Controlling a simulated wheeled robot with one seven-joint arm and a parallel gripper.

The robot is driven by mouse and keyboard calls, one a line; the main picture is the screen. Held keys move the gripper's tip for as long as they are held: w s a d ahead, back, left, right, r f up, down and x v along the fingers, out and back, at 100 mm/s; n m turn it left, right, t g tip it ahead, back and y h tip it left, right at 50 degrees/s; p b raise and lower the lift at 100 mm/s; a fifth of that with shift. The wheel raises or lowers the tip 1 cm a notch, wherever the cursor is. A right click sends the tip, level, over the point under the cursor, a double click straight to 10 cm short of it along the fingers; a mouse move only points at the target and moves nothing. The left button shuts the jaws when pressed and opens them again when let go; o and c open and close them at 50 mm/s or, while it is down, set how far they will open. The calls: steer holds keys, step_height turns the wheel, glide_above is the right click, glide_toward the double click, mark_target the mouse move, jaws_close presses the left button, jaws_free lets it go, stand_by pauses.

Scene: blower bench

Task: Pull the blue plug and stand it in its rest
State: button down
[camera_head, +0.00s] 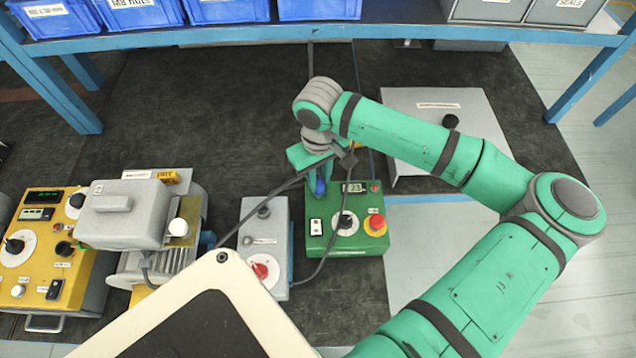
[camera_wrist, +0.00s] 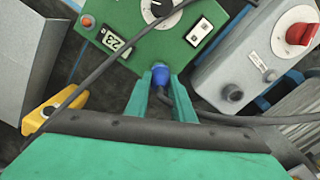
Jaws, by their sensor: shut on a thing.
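The blue plug (camera_head: 320,187) shows at the back edge of the green control box (camera_head: 316,244). In the wrist view the plug (camera_wrist: 160,72) is between the two green fingers of my gripper (camera_wrist: 160,98), at the edge of the green box (camera_wrist: 150,50). My gripper (camera_head: 318,180) is shut on it. A dark cable leaves the plug below the fingers. I cannot tell whether the plug still sits in a socket. A grey round fitting (camera_wrist: 232,92) stands on the grey box beside it; I cannot tell whether this is the rest.
The grey box with a red knob (camera_head: 260,268) stands just left of the green box. A motor (camera_head: 185,260) and a yellow panel (camera_head: 30,265) are farther left. Dark cables cross the area. A grey sloped panel (camera_head: 420,115) lies behind right; blue bins (camera_head: 230,10) line the shelf.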

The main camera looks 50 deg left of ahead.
mark_target(319, 171)
steer(key=shift+r, duration=0.65)
stand_by(0.4)
steer(key=shift+r, duration=1.65)
